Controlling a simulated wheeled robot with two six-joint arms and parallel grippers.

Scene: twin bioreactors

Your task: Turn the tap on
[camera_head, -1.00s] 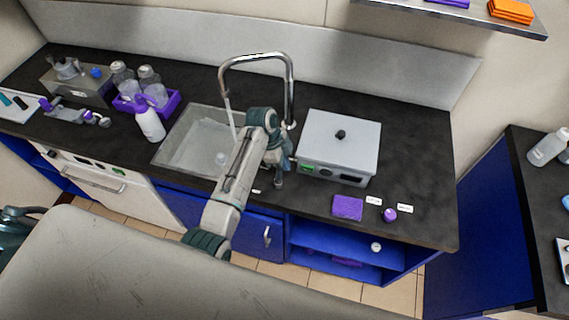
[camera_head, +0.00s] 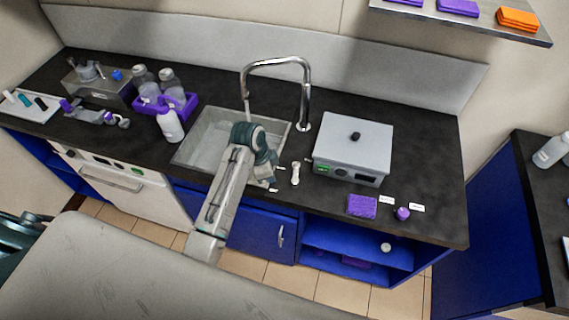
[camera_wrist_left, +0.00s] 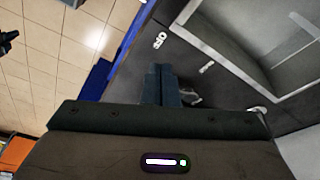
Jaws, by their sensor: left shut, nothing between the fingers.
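The tap (camera_head: 304,100) is a tall chrome arch behind the sink (camera_head: 188,150), its spout over the basin. A thin pale line hangs below the spout; I cannot tell whether it is water. A small white handle-like piece (camera_head: 295,173) stands on the counter right of the sink. A similar white piece shows in the left wrist view (camera_wrist_left: 160,40). My left gripper (camera_head: 268,182) is over the sink's front right corner, left of and apart from the white piece. Its fingers, seen in the left wrist view (camera_wrist_left: 160,84), are shut and empty. My right gripper is not in view.
A grey box device (camera_head: 350,145) stands right of the tap. A purple sponge (camera_head: 361,206) and a small purple cap (camera_head: 402,213) lie in front of it. A white bottle (camera_head: 170,125) and a purple rack (camera_head: 185,108) stand left of the sink.

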